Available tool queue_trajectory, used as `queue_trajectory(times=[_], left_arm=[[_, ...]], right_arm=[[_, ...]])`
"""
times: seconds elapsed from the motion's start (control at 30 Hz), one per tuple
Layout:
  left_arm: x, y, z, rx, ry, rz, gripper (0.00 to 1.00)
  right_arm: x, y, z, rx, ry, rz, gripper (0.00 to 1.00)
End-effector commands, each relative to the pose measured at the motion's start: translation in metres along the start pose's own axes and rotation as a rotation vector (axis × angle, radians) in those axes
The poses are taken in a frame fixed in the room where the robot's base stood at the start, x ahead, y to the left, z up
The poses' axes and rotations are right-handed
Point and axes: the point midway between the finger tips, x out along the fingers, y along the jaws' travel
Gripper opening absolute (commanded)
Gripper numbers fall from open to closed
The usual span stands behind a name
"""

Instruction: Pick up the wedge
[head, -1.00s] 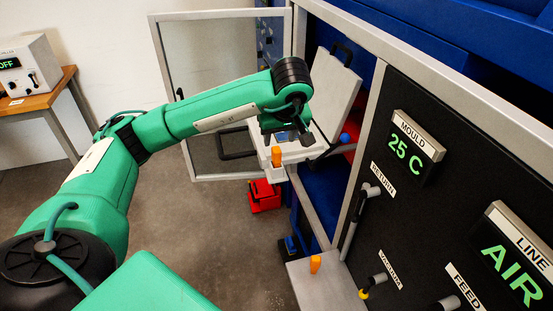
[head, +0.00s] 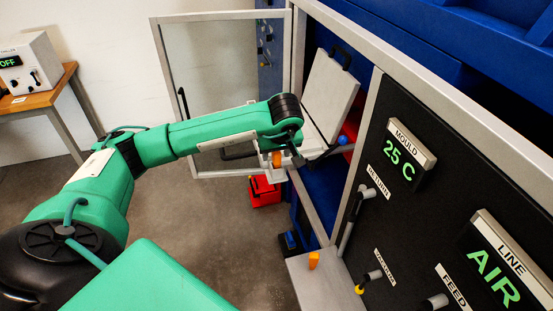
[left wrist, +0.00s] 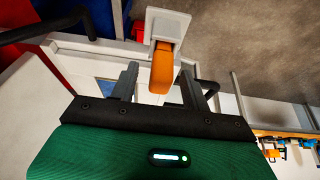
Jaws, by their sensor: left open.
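An orange block (head: 277,159), which looks like the wedge, stands upright on a small pale bracket at the front edge of the mould. In the left wrist view the orange block (left wrist: 161,68) stands between the two dark fingers of my left gripper (left wrist: 163,80). The gripper is open, and I cannot tell whether either finger touches the block. In the head view the hand of my left gripper (head: 285,152) is close beside the block, and its fingers are mostly hidden. A second orange piece (head: 313,261) stands on a grey shelf lower down. My right gripper is not in view.
A pale lid (head: 332,95) stands raised behind the block. A glazed door (head: 215,75) is open at the left of the cabinet. A red box (head: 264,191) is on the floor below. The control panel (head: 440,180) with levers is at the right.

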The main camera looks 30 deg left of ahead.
Motion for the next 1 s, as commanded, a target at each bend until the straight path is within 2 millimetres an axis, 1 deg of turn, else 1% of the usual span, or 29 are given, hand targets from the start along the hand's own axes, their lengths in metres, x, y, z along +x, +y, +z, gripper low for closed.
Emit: queue_trajectory(times=[0.03,0.07,0.2,0.27,0.3,0.57,0.73,0.87,1.0], left_arm=[[0.000,0.000,0.000,0.000,0.000,0.000,0.47],[0.000,0.000,0.000,0.000,0.000,0.000,0.43],[0.000,0.000,0.000,0.000,0.000,0.000,0.16],[0.000,0.000,0.000,0.000,0.000,0.000,0.04],[0.000,0.000,0.000,0.000,0.000,0.000,0.00],[-0.001,0.000,0.000,-0.001,0.000,0.000,0.00],[-0.007,0.001,-0.003,-0.002,0.001,0.001,0.00],[-0.018,0.001,-0.008,-0.002,0.002,0.003,0.00],[-0.038,0.001,-0.017,-0.003,0.004,0.004,0.00]], right_arm=[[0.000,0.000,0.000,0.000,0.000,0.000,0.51],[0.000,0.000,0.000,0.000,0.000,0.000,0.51],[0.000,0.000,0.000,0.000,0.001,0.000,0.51],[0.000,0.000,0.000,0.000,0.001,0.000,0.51],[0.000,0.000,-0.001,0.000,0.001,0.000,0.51],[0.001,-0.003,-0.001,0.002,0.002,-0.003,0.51],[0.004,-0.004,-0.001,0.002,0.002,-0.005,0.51],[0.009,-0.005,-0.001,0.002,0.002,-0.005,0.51],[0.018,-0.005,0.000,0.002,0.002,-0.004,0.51]])
